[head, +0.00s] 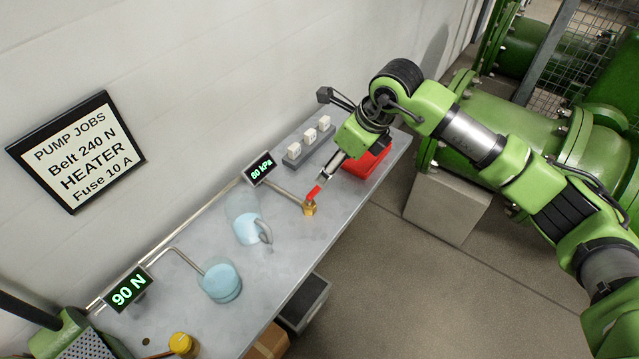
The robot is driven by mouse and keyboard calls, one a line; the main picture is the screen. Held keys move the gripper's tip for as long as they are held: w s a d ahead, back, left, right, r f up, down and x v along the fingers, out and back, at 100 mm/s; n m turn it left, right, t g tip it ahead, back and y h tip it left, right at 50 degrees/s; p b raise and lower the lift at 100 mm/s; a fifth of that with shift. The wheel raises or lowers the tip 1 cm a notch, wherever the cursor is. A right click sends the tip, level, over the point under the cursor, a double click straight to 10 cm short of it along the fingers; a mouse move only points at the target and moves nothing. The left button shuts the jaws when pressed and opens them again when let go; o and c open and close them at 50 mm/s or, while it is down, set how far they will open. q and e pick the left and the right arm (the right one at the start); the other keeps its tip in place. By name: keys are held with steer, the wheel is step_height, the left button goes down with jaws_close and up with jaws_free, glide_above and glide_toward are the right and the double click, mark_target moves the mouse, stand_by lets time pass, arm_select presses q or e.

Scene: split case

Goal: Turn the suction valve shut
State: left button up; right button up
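The suction valve (310,209) is a small brass body with a red lever (313,193), on the grey bench at the end of a thin metal pipe. The lever slants up and to the right in the picture. My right gripper (325,181) reaches down from the upper right, with its fingertips at or very close to the free end of the lever. I cannot tell whether the fingers touch or hold it, or how wide they are. My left gripper is not in view.
A gauge reading 80 kPa (260,168) stands behind the valve; another display reads 90 N (129,289). A clear jug (246,222) and a beaker (221,283) hold bluish liquid. A red box (368,163) and white blocks (309,136) sit near my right arm.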

mark_target(317, 189)
steer(key=p+x, duration=0.2)
steer(key=x, duration=1)
steer(key=shift+a, duration=0.1)
steer(key=c, duration=1.1)
